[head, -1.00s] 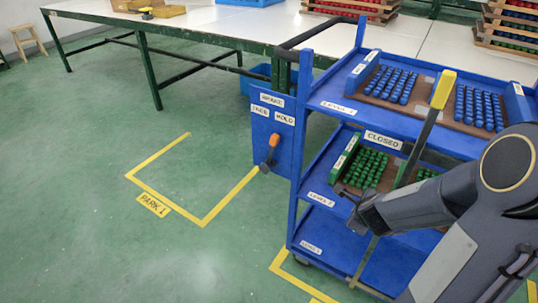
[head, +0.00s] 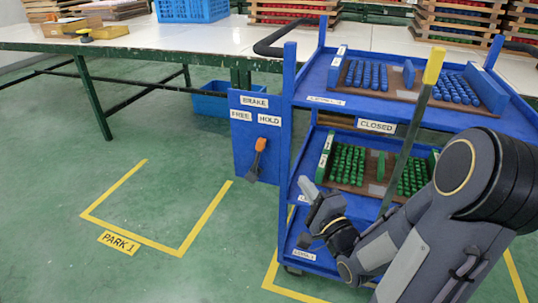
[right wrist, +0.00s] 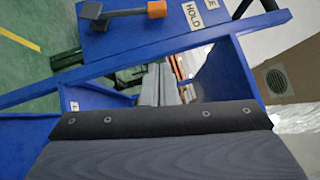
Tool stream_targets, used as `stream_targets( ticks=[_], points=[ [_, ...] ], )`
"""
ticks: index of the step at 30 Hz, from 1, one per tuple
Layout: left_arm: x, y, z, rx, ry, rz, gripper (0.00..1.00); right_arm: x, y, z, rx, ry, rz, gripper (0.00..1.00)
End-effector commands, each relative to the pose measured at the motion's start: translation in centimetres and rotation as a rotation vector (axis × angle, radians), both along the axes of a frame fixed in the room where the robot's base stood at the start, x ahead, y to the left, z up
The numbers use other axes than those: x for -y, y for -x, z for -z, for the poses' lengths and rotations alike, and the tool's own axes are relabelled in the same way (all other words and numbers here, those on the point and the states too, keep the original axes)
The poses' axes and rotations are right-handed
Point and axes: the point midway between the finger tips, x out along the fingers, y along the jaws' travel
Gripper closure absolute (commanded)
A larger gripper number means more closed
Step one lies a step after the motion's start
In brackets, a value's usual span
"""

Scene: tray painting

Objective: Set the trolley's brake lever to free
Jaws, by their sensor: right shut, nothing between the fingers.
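The brake lever (head: 257,160) has an orange knob and a dark shaft. It is on the blue brake panel (head: 240,138) at the trolley's left end, below the FREE and HOLD labels. The knob points up and leans right, towards HOLD (head: 269,119); FREE (head: 240,115) is at the left. The lever also shows at the top of the right wrist view (right wrist: 126,13). My right gripper (head: 306,187) is shut and empty. It is in front of the trolley's lower shelves, right of and below the lever, apart from it. My left gripper is out of view.
The blue trolley (head: 287,150) carries trays of blue and green pegs. A yellow-topped bar (head: 433,68) slants up in front of it, beside my right arm. A long table (head: 120,40) stands behind. The floor left of the panel, around PARK 1 (head: 119,243), is clear.

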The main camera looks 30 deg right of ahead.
Motion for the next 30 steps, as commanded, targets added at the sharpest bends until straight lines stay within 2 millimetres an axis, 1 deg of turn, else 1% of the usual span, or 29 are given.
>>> stream_targets(
  ticks=[7, 11, 14, 21, 24, 27, 30],
  points=[
    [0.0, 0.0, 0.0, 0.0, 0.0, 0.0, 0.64, 0.1, -0.3, 0.0, -0.001, 0.002, 0.001, 1.0],
    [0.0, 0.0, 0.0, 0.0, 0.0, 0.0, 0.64, 0.1, -1.5, -0.2, 0.0, 0.003, -0.001, 1.0],
    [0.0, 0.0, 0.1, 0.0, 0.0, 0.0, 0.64, 0.3, -3.2, -0.5, 0.001, 0.003, -0.001, 1.0],
    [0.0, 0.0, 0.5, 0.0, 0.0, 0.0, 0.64, 0.7, -8.4, -1.2, 0.0, 0.003, -0.001, 1.0],
    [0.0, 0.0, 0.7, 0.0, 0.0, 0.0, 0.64, 0.9, -10.3, -1.5, 0.0, 0.002, -0.001, 1.0],
    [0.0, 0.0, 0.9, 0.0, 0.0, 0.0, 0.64, -0.4, -11.4, -1.9, -0.001, 0.0, -0.003, 1.0],
    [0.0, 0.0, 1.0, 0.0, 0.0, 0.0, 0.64, -1.1, -12.2, -2.1, -0.001, 0.001, -0.001, 1.0]
  ],
)
